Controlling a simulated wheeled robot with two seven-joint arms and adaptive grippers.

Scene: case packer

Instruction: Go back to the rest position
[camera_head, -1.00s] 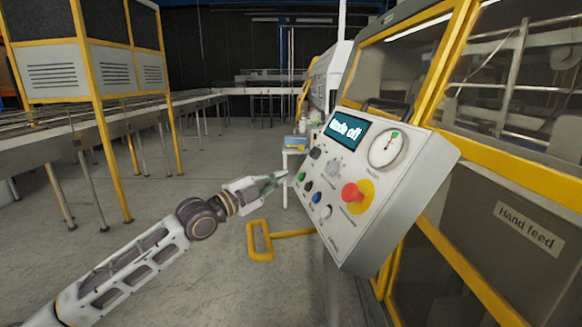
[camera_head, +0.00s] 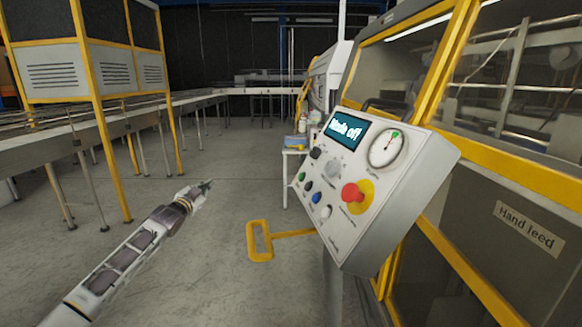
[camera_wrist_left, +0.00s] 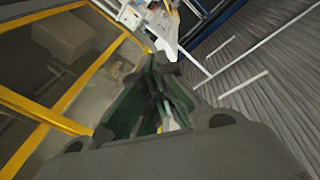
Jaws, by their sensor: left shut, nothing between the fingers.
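My left gripper (camera_head: 207,185) is left of the control panel (camera_head: 420,190) in the head view, over the open floor and clear of the panel. It is shut with nothing in it. In the left wrist view its dark green fingers (camera_wrist_left: 165,110) point away from the camera. The panel has a lit screen (camera_head: 345,130), a round gauge (camera_head: 388,148), a red mushroom button (camera_head: 351,193) and several small knobs and buttons. The screen text seems to read "Mode off". My right gripper is not in view.
A yellow foot-pedal-like bracket (camera_head: 259,241) sticks out low left of the panel. A yellow-framed machine (camera_head: 480,150) stands at the right. A conveyor (camera_head: 60,140) runs along the left.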

